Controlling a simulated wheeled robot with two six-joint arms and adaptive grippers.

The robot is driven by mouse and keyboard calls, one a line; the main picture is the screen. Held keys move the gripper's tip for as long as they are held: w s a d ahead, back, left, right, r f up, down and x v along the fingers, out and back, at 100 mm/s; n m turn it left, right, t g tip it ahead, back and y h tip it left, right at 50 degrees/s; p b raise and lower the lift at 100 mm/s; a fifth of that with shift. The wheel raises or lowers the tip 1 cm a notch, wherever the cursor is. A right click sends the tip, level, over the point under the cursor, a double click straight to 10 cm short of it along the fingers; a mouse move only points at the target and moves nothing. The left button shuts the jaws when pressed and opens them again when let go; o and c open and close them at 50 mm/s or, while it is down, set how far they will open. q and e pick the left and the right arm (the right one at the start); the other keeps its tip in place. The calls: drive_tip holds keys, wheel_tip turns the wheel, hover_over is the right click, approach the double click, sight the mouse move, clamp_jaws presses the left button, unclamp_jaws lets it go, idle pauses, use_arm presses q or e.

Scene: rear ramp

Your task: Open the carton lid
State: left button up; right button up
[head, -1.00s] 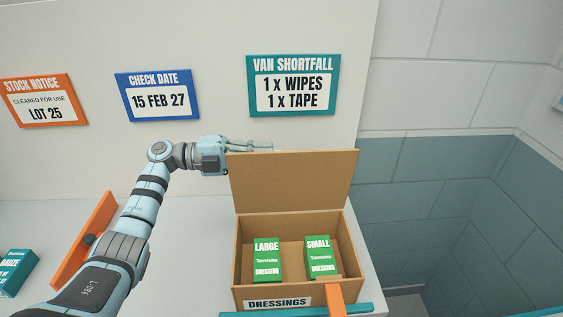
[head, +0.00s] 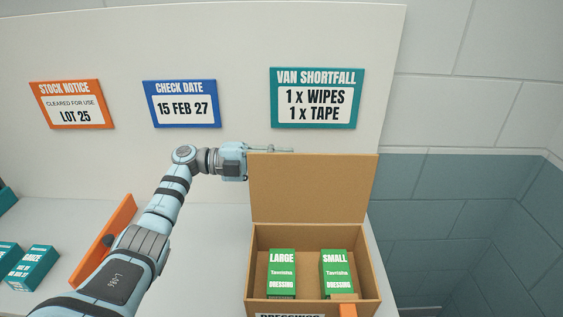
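The brown carton (head: 250,262) stands at the lower middle of the head view, with a label on its front that is partly cut off. Its lid (head: 312,188) stands up along the back edge, so the carton is open. Inside are a green box marked LARGE (head: 282,273) and a green box marked SMALL (head: 336,272). My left gripper (head: 280,150) is at the lid's top left corner, its fingers lying along and partly behind the top edge. I cannot tell whether the fingers are open or shut. My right gripper is not in view.
An orange board (head: 100,243) stands left of my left arm. Teal boxes (head: 33,268) lie at the far left. An orange bar (head: 347,310) is at the carton's front right. A white panel with an orange, a blue and a teal sign (head: 317,98) rises behind.

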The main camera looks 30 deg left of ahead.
use_arm(q)
drive_tip(key=shift+r, duration=0.1)
drive_tip(key=v, duration=1.2)
